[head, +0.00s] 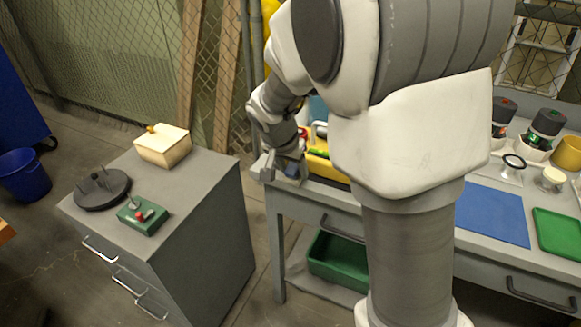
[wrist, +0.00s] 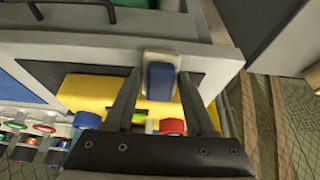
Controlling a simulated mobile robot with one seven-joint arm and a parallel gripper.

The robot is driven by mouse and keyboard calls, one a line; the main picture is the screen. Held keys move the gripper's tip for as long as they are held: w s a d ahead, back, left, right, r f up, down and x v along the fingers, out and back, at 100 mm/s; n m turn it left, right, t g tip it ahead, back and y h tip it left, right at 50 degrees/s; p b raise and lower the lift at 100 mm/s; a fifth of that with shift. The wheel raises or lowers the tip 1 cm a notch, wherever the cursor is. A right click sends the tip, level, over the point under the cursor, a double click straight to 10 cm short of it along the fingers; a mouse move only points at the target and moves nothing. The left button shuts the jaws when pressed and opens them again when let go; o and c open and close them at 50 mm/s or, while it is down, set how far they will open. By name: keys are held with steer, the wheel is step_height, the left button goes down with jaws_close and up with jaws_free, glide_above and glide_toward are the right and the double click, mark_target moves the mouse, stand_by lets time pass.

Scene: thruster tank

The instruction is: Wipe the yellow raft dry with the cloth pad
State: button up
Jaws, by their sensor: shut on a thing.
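My gripper (head: 282,169) is at the left end of the grey bench, beside the yellow raft (head: 322,168). In the wrist view, my gripper (wrist: 160,92) is shut on a small blue-and-white block, which looks like the cloth pad (wrist: 160,78). The yellow raft (wrist: 88,92) lies behind the fingers in that view, on a dark patch of the bench. It bears a red cylinder (wrist: 172,127) and a green piece (wrist: 139,117). My arm hides part of the raft in the head view. I cannot tell whether the pad touches it.
A grey cabinet (head: 170,215) at the left bears a cream box (head: 163,146), a dark round stand (head: 101,189) and a green joystick box (head: 142,215). A blue mat (head: 492,216) and green tray (head: 557,233) lie at the right. A green bin (head: 337,262) is under the bench.

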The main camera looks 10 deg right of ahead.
steer(key=shift+s+d, duration=0.1)
steer(key=shift+d, duration=0.05)
steer(key=shift+s+d+b, duration=0.35)
steer(key=shift+s+d, duration=0.3)
steer(key=shift+d, duration=0.1)
steer(key=shift+d, duration=0.1)
steer(key=shift+s+d, duration=0.55)
steer(key=shift+d, duration=0.25)
steer(key=shift+d, duration=0.1)
steer(key=shift+s+d+b, duration=0.45)
steer(key=shift+s+d, duration=0.2)
steer(key=shift+d, duration=0.15)
steer(key=shift+s+d, duration=0.6)
steer(key=shift+d, duration=0.3)
